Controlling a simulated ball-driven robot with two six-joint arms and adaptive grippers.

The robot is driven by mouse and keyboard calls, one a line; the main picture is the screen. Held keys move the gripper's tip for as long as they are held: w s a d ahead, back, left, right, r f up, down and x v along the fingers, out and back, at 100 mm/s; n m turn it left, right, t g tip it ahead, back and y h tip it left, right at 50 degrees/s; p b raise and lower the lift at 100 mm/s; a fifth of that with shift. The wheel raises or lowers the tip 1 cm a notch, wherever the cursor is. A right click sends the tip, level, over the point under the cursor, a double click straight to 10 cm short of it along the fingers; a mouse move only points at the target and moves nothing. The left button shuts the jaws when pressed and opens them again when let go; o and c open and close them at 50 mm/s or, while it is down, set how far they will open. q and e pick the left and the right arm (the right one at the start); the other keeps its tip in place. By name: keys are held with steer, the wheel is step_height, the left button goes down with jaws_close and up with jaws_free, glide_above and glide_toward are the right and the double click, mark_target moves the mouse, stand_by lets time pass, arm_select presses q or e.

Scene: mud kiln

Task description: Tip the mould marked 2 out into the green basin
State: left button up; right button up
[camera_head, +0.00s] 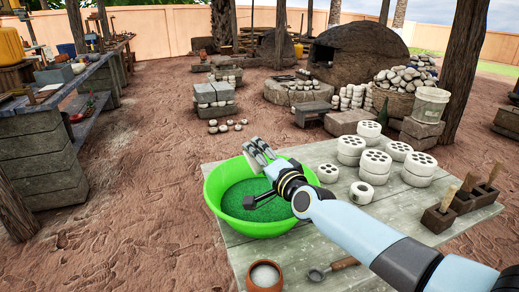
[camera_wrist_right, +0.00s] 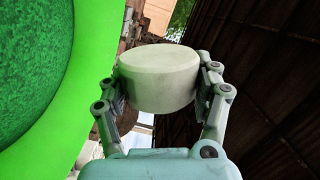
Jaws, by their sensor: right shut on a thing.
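The green basin (camera_head: 214,205) stands at the left part of the table, with green grainy stuff inside. My right gripper (camera_head: 260,153) is over the basin's far rim, its arm reaching in from the lower right. In the right wrist view it is shut on a pale round mould (camera_wrist_right: 158,82), held by its sides between the two fingers. No number shows on the side in view, so I cannot read its mark. The basin's bright green rim (camera_wrist_right: 82,75) is close beside the mould in that view. My left gripper is not in view.
Several white moulds with dark holes (camera_head: 375,163) stand stacked at the right of the grey table (camera_head: 232,250). A small clay pot (camera_head: 264,278) and a ladle-like tool (camera_head: 330,268) lie near the front. Dark blocks with wooden handles (camera_head: 438,217) stand at the right edge.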

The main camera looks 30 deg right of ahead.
steer(key=n+p, duration=0.1)
steer(key=p, duration=0.1)
steer(key=r+n+p, duration=0.1)
steer(key=n+p, duration=0.1)
steer(key=shift+r+n+g, duration=0.1)
steer(key=shift+n+g, duration=0.2)
steer(key=shift+g, duration=0.1)
steer(key=shift+n+h+p, duration=0.3)
steer(key=shift+n+p, duration=0.3)
steer(key=shift+p, duration=0.1)
steer(key=n+p, duration=0.4)
steer(key=p, duration=0.1)
steer(key=r+n+h+p, duration=0.1)
steer(key=n+p, duration=0.1)
steer(key=p, duration=0.1)
steer(key=shift+w+g, duration=0.1)
steer(key=shift+g, duration=0.3)
steer(key=shift+n+p, duration=0.35)
steer(key=shift+n, duration=0.15)
steer(key=shift+f+h, duration=0.15)
steer(key=shift+h, duration=0.15)
